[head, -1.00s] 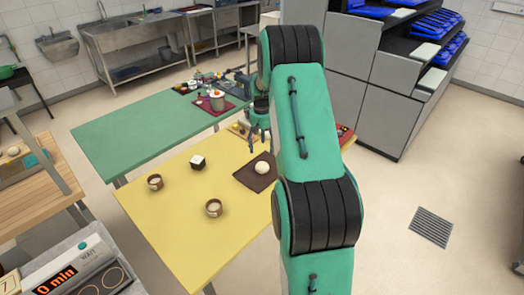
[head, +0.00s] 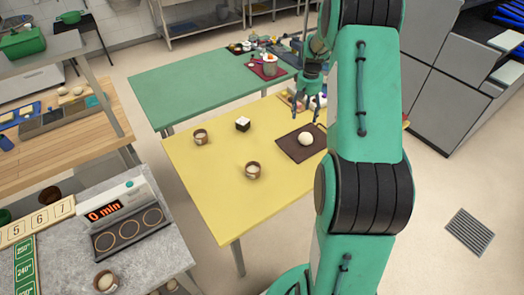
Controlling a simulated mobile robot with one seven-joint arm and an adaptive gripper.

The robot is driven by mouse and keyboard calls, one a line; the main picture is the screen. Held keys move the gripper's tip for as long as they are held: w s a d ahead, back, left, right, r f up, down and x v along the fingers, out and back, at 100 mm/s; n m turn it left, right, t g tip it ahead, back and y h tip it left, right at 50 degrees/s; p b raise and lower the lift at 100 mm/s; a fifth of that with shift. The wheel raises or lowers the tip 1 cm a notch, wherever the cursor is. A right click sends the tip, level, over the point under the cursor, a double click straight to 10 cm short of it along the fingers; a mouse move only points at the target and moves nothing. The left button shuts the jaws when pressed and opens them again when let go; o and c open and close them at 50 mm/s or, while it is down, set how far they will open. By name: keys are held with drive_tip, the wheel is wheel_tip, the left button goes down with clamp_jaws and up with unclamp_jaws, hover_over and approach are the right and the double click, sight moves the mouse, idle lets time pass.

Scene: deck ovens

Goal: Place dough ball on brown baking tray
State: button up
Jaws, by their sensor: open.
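A pale round dough ball (head: 305,138) rests on a dark brown baking tray (head: 290,149) on the yellow table (head: 205,209). My gripper (head: 305,113) is open and empty. It points down and shows just behind the dough ball in the picture, apart from it. How high it hangs above the table is hard to tell. My arm covers the area just right of the tray.
Two brown cups (head: 200,137) (head: 253,171) and a small dark-sided cube with a white top (head: 242,124) stand on the yellow table. A green table (head: 190,85) with kitchen items lies behind. A grey counter (head: 165,243) with a timer panel (head: 118,208) is at lower left.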

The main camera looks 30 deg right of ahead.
drive_tip(key=s+a+r+n+t, duration=0.1)
drive_tip(key=s+a+r, duration=0.3)
drive_tip(key=a+r, duration=0.9)
drive_tip(key=s+a+r+n+t, duration=0.1)
drive_tip(key=s+a+r+t, duration=0.15)
drive_tip(key=a+r, duration=1.05)
drive_tip(key=s+a+r+n+t, duration=0.1)
drive_tip(key=s+a+n+t, duration=0.1)
drive_tip(key=s+a, duration=1.9)
drive_tip(key=s, duration=0.3)
drive_tip(key=shift+a, duration=0.35)
